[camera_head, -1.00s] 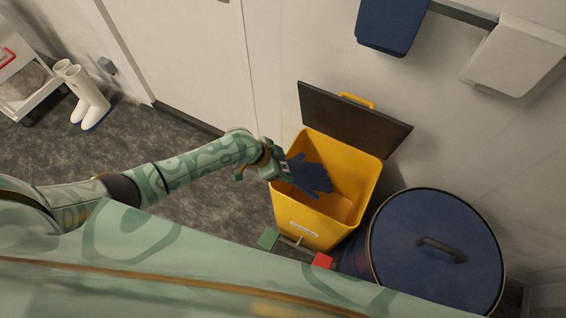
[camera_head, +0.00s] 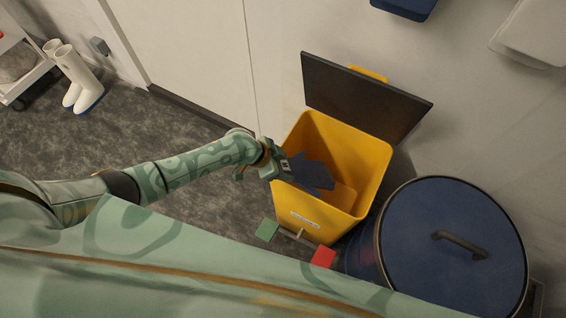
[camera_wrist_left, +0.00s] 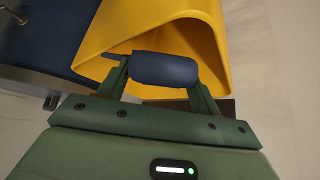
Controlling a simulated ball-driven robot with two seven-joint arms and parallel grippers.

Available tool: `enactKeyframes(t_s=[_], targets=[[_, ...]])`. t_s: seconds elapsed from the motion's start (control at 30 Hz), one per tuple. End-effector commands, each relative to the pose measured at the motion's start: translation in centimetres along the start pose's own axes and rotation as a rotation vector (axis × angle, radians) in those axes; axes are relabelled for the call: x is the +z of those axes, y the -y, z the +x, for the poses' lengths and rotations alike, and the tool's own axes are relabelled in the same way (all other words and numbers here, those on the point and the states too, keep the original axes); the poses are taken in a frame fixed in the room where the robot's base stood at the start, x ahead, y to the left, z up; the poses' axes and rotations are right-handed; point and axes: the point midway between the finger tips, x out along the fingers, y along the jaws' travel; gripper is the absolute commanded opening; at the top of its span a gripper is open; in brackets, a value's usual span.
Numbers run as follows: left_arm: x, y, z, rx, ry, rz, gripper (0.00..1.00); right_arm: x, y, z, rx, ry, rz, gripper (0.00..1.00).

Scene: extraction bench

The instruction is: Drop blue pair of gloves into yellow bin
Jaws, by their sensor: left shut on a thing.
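The yellow bin (camera_head: 370,165) stands on the floor with its dark lid (camera_head: 365,95) swung open against the wall. The blue gloves (camera_head: 312,175) hang from my left gripper (camera_head: 284,169), over the left part of the bin's opening. In the left wrist view, my left gripper (camera_wrist_left: 163,78) is shut on the gloves (camera_wrist_left: 165,69), which show as a dark blue bundle between the two fingers, with the yellow bin (camera_wrist_left: 209,42) beyond them. My right gripper is not in view.
A large blue drum (camera_head: 450,240) with a lid and handle stands right of the bin. White boots (camera_head: 80,80) and a white cart (camera_head: 18,70) stand far left. Grey floor is clear between.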

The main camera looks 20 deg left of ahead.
Motion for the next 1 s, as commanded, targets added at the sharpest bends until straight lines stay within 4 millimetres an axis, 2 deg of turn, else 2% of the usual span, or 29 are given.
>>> enactKeyframes(t_s=[0.03, 0.1, 0.13, 0.2, 0.23, 0.5, 0.63, 0.77, 1.0], targets=[[1.0, -0.7, 0.4, 0.013, 0.023, 0.010, 0.32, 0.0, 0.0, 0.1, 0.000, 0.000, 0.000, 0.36], [1.1, -0.8, 0.4, 0.015, 0.026, 0.010, 0.32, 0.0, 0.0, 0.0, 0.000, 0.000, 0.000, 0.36], [1.1, -0.8, 0.4, 0.015, 0.026, 0.011, 0.67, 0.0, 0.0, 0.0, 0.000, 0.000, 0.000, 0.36], [1.1, -0.8, 0.4, 0.016, 0.026, 0.010, 0.87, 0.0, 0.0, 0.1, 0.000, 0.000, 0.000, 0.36], [1.1, -0.8, 0.4, 0.015, 0.025, 0.010, 0.90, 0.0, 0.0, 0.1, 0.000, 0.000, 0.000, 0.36], [0.7, -0.5, 0.1, 0.010, 0.017, 0.007, 0.90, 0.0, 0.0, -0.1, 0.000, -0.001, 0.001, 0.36], [0.5, -0.4, -1.2, 0.007, 0.016, 0.007, 0.90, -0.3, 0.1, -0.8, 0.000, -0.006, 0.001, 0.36], [0.3, -0.3, -4.2, 0.006, 0.015, 0.008, 0.90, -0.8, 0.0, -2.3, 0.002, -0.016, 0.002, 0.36], [0.3, -0.4, -10.9, 0.007, 0.017, 0.009, 0.90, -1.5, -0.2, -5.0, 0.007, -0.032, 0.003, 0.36]])
